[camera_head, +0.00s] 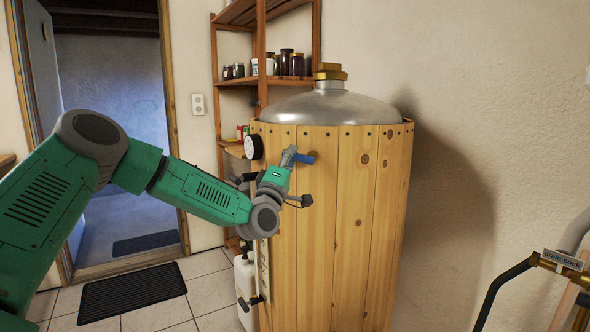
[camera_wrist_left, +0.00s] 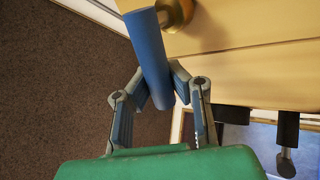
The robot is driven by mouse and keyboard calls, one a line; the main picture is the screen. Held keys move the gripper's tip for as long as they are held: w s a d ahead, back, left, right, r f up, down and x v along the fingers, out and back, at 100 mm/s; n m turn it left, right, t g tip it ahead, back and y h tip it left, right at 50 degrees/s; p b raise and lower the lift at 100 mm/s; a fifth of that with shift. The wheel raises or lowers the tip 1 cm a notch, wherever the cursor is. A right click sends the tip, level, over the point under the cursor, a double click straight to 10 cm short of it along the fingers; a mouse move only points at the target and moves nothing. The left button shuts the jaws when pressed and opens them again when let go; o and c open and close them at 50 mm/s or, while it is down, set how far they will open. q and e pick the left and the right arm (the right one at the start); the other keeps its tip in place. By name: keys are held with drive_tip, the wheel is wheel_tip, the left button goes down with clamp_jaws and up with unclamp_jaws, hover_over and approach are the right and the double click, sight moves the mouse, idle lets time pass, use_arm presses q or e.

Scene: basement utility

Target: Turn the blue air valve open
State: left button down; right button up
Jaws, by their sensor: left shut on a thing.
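The blue valve handle (camera_head: 304,158) sticks out from the upper front of a wood-clad tank (camera_head: 345,210). In the left wrist view the blue handle (camera_wrist_left: 150,55) is a long bar, joined near its top to a brass fitting (camera_wrist_left: 176,12) on the wood. My left gripper (camera_head: 290,155) is at the handle. In the left wrist view its two fingers (camera_wrist_left: 160,90) are closed on the handle's lower end, one on each side. In the head view the fingers hide part of the handle. My right gripper is not in view.
A round gauge (camera_head: 254,147) sits left of the handle on the tank. Black-handled fittings (camera_wrist_left: 288,128) show below. A shelf with jars (camera_head: 292,64) stands behind, a white jug (camera_head: 246,288) on the floor. A pipe labelled "drain cock" (camera_head: 562,260) is at right.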

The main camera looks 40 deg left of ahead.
use_arm(q)
drive_tip(key=shift+a+f+n+g+y+b, duration=0.15)
drive_tip(key=shift+f+n+y+b, duration=0.2)
drive_tip(key=shift+n+y+b, duration=0.4)
drive_tip(key=shift+d+f+n+g+y+b, duration=0.15)
drive_tip(key=shift+f+n+y+b, duration=0.25)
drive_tip(key=shift+n, duration=0.6)
drive_tip(key=shift+a+f+n+g+y+b, duration=0.2)
drive_tip(key=shift+f+n+y+b, duration=0.1)
drive_tip(key=shift+n+y+b, duration=0.45)
drive_tip(key=shift+f, duration=0.1)
drive_tip(key=c, duration=1.6)
unclamp_jaws()
drive_tip(key=shift+s, duration=0.15)
drive_tip(key=shift+o, duration=0.9)
drive_tip(key=shift+a+r, duration=0.1)
drive_tip(key=shift+r, duration=0.15)
drive_tip(key=shift+s+f, duration=0.1)
drive_tip(key=shift+s, duration=0.05)
drive_tip(key=v, duration=1.1)
drive_tip(key=shift+s+f, duration=0.25)
drive_tip(key=shift+f, duration=0.05)
